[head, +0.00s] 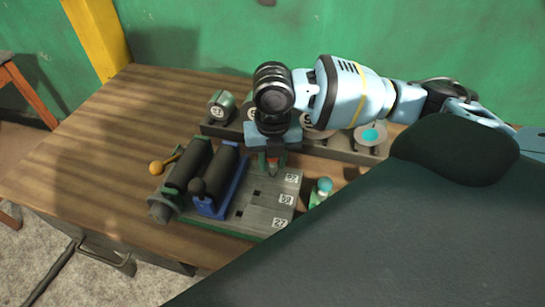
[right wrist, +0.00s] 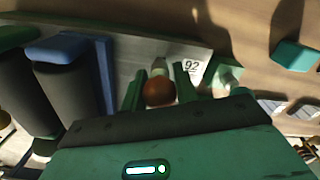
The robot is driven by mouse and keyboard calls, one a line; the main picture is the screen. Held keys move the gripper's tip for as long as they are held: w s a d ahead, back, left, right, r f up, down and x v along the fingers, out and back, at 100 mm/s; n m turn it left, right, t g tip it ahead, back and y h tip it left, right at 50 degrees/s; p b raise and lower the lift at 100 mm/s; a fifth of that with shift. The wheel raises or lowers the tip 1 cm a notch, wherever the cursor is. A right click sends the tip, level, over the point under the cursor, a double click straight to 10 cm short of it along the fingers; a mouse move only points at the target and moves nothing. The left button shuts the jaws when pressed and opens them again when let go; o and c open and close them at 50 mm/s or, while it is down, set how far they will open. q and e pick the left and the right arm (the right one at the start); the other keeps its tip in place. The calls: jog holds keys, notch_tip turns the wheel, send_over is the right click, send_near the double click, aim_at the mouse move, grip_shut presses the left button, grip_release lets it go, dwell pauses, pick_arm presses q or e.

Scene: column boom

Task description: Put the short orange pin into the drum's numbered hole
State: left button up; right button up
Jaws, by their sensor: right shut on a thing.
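My right gripper (head: 272,160) points down over the grey numbered board (head: 262,212), at its far end by the label 92. It is shut on a pin (right wrist: 159,92) with a round orange-brown top, seen between the green fingers in the right wrist view. Two dark rollers (head: 186,164) lie left of the board, one in a blue cradle (head: 237,184); I cannot tell which part is the drum. My left gripper is not in view.
A rack (head: 340,151) with round numbered pieces (head: 219,106) stands behind the board, partly behind my arm. A green piece with a teal knob (head: 324,185) stands to the right. An orange-knobbed lever (head: 157,168) is at the left. The table's left side (head: 95,150) is clear.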

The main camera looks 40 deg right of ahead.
jog(key=shift+f, duration=0.55)
jog(key=o, duration=1)
jog(key=shift+o, duration=0.2)
jog(key=shift+r, duration=0.1)
notch_tip(320, 180, up, 8)
jog(key=shift+f+p, duration=0.15)
jog(key=shift+p, duration=0.15)
jog(key=shift+f, duration=0.1)
